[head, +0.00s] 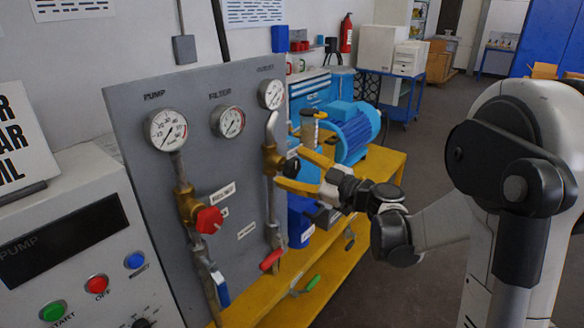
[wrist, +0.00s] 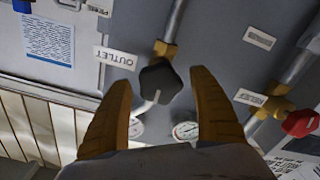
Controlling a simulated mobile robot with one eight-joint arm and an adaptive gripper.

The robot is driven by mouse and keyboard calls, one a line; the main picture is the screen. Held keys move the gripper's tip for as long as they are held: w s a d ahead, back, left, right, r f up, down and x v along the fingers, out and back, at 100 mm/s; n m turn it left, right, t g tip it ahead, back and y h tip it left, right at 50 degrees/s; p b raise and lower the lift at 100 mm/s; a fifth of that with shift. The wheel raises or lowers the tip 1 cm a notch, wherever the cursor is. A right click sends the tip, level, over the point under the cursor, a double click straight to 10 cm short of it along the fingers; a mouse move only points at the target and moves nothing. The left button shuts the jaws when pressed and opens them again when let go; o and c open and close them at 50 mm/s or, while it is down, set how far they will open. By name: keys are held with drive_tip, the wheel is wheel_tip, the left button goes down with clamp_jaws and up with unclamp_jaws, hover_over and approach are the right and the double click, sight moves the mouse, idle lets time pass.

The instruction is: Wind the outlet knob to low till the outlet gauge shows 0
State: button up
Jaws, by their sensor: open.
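The outlet knob (head: 291,167) is dark, on a brass valve at the right side of the grey panel. In the wrist view the black knob (wrist: 160,83) shows a pale mark, beside the OUTLET label (wrist: 116,57). My gripper (head: 288,167) is open, its yellow fingers on either side of the knob; in the wrist view gaps show between the knob and both fingers. Contact is not visible. The outlet gauge (head: 271,94) is the rightmost dial, above the valve. Its needle is too small to read surely.
The pump gauge (head: 166,129) and filter gauge (head: 228,121) are to the left. A red knob (head: 209,220) sits on the pump line. A blue motor (head: 355,132) stands behind my gripper on the yellow bench (head: 385,166).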

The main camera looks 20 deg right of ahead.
drive_tip(key=v, duration=1.2)
drive_tip(key=shift+a, duration=0.1)
drive_tip(key=s+a+f+m+g+h, duration=0.4)
drive_tip(key=s+a+f+m+g, duration=0.2)
drive_tip(key=s+a, duration=0.3)
drive_tip(key=s+d+f+m+g+h, duration=0.1)
drive_tip(key=s+d+f+m+h, duration=0.1)
drive_tip(key=s+m+h, duration=0.4)
drive_tip(key=shift+s+f+m+h, duration=0.3)
drive_tip(key=shift+s+m, duration=0.1)
drive_tip(key=shift+s, duration=2.05)
